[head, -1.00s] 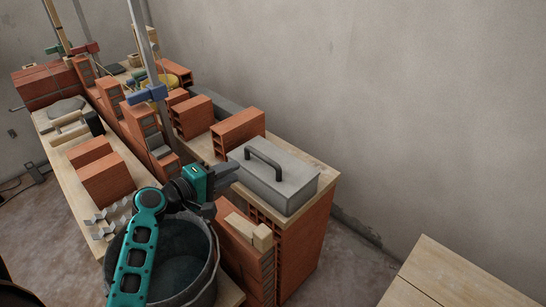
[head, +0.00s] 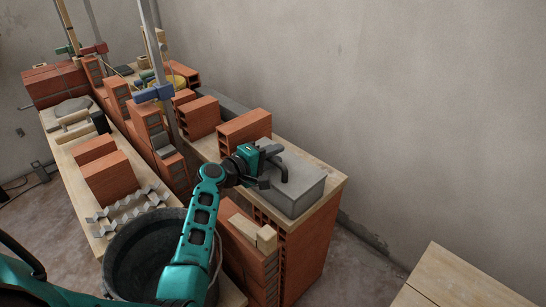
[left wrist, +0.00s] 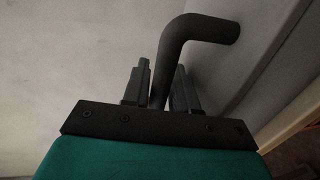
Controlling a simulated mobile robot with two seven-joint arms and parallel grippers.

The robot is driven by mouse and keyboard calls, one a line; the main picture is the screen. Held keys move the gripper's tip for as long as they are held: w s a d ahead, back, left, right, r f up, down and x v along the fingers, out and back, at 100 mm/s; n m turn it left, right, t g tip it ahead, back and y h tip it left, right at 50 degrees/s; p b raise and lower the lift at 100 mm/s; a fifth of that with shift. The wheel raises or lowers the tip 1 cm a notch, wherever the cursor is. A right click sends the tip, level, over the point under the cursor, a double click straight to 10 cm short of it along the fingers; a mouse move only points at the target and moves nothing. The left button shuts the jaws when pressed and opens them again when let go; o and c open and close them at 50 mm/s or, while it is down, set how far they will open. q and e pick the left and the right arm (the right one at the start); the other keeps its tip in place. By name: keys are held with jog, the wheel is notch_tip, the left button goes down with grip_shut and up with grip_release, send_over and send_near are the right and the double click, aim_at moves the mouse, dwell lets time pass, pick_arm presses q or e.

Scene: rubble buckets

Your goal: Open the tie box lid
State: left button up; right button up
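The grey tie box (head: 302,203) stands at the near end of the plank-topped brick stack, its lid (head: 304,171) down. A dark bent-bar handle (head: 284,170) rises from the lid. My left gripper (head: 272,168) is at the handle, on the box's left side. In the left wrist view the handle (left wrist: 180,40) passes between the two fingers of my left gripper (left wrist: 161,85). The bar fills nearly all the gap, so the fingers look shut on it. Part of the handle is hidden behind the gripper in the head view. My right gripper is not in view.
A black bucket (head: 140,255) stands under my left arm. Hollow bricks (head: 245,133) stand just behind the box, and wood blocks (head: 254,230) lie on bricks in front of it. A bare wooden top (head: 465,275) is at the lower right. The wall is behind.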

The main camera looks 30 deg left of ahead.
pick_arm(q)
grip_shut()
dwell(0.4)
